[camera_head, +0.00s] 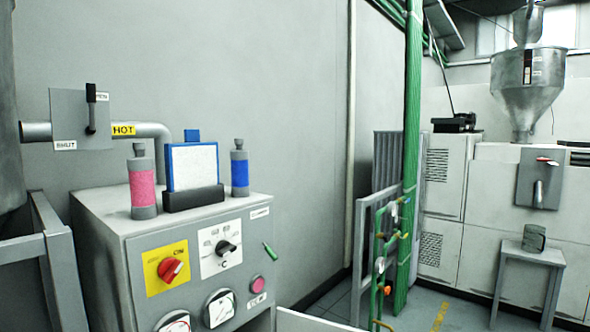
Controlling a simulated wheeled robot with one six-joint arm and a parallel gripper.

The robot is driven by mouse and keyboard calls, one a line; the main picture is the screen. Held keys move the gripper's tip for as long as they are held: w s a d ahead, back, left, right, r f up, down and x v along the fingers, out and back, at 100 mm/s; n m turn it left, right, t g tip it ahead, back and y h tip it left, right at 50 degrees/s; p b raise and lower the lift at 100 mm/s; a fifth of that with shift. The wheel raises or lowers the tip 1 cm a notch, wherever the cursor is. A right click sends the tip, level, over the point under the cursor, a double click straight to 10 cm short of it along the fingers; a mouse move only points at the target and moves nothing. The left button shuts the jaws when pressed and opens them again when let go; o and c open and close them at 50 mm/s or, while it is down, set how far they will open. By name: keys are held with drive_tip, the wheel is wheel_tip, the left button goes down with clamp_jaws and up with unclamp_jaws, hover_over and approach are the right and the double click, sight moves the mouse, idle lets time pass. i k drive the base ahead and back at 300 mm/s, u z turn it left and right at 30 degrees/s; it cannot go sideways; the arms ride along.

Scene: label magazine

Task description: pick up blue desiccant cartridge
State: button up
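The blue desiccant cartridge (240,172) stands upright on top of a grey control cabinet (247,204). It has a grey cap, a grey base and a blue middle band. It is near the back right of the cabinet top, just right of a blue-framed white panel. A similar cartridge with a pink band (142,184) stands upright to the left of that panel. My gripper is not in view.
The blue-framed panel (194,166) sits in a dark holder (193,198) between the cartridges. A lever plate (82,118) and a pipe marked HOT are on the wall behind. Green pipes (412,120) and a railing stand right of the cabinet. A small table (531,255) is at far right.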

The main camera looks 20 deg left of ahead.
sight(238, 157)
drive_tip(key=z, duration=0.1)
drive_tip(key=i, duration=0.7)
drive_tip(key=u, duration=0.6)
drive_tip(key=i, duration=0.65)
drive_tip(key=u, duration=0.55)
